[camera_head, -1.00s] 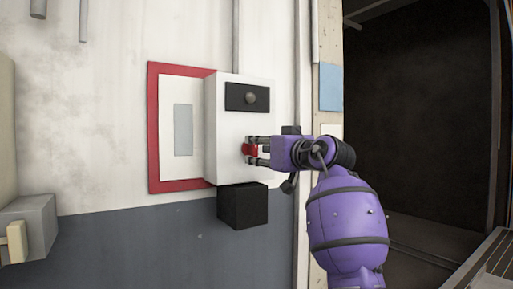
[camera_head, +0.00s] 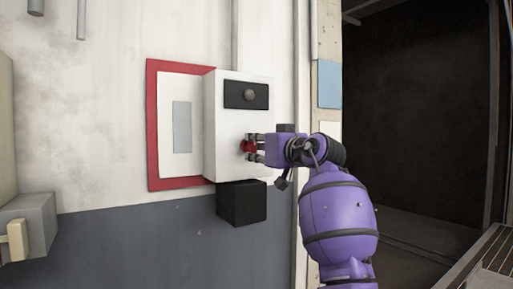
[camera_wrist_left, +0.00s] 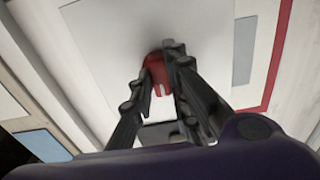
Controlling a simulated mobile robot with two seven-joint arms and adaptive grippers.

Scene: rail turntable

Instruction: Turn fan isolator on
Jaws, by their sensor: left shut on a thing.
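The fan isolator is a white box (camera_head: 225,125) on the wall, with a black panel and a round grey knob (camera_head: 249,95) at its top. A red handle (camera_head: 248,146) sits on its front, lower right. My left gripper (camera_head: 256,148) is shut on the red handle, fingers on either side of it. In the left wrist view the red handle (camera_wrist_left: 155,72), with a pale mark on it, shows between the two dark fingertips (camera_wrist_left: 160,62). The fingers hide part of the handle. My right gripper is not in view.
A red-bordered white plate (camera_head: 152,120) is behind the box on its left. A black block (camera_head: 242,204) is under the box. A grey box (camera_head: 30,225) juts out at the lower left. A dark doorway (camera_head: 415,120) opens on the right.

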